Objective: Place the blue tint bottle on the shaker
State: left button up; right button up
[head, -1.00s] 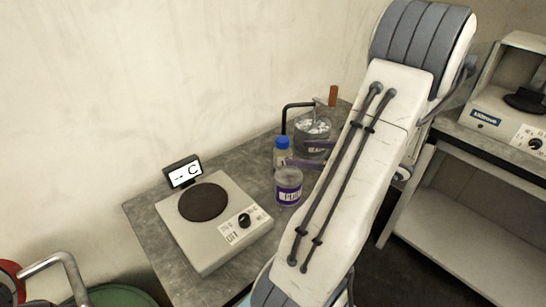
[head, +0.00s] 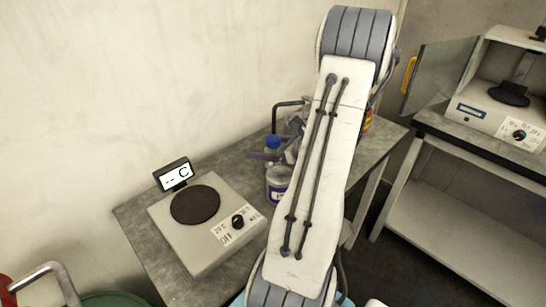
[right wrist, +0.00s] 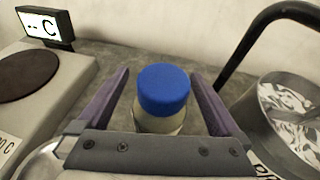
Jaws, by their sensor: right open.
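The blue-capped bottle (head: 272,143), seemingly the blue tint bottle, stands upright on the grey bench, partly hidden behind a jar. My right gripper (head: 266,154) is at the bottle. In the right wrist view, its purple fingers (right wrist: 160,76) are open, one on each side of the blue cap (right wrist: 163,90), with gaps visible; the bottle's lower part is hidden by the gripper body. A machine with a dark round pad and a dial (head: 500,112), possibly the shaker, stands on the right bench; its pad is empty. My left gripper is not in view.
A hotplate (head: 205,245) with a "-- C" display sits on the near bench (head: 140,222). A purple-labelled jar (head: 277,185) stands just in front of the bottle. A metal pot (right wrist: 290,115) and black bent tube (right wrist: 255,45) are close on the right.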

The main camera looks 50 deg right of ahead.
grip_shut()
notch_tip(320, 180, up, 10)
jog(key=shift+p, duration=0.45)
